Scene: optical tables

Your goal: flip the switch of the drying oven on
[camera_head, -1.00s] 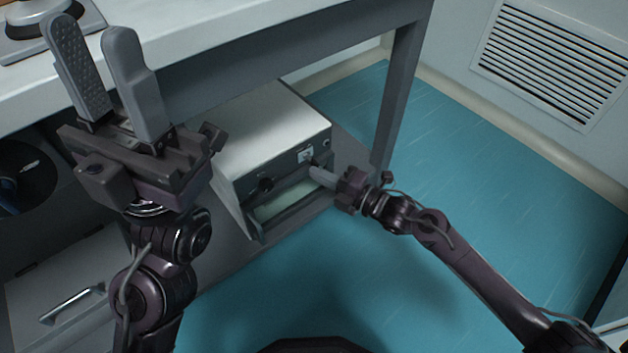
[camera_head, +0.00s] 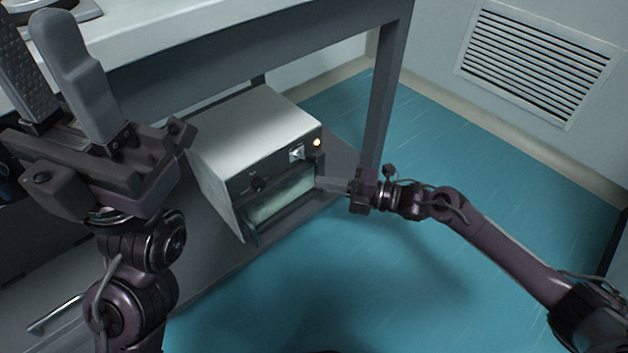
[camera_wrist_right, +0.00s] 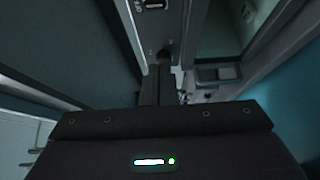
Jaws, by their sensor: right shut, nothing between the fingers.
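The drying oven (camera_head: 245,135) is a white box with a dark front panel and a glass window, on the low shelf under the table. Its switch (camera_head: 297,153) is a small pale piece at the panel's upper right, and a lamp (camera_head: 317,142) beside it glows yellow. The switch also shows at the top edge of the right wrist view (camera_wrist_right: 155,4). My right gripper (camera_head: 322,183) is shut and empty, its tips by the oven's right front edge, below the switch; contact cannot be told. My left gripper (camera_head: 50,65) is open and empty, raised at the left.
The blue floor (camera_head: 450,150) is clear on the right. A wall vent (camera_head: 538,62) is at the back.

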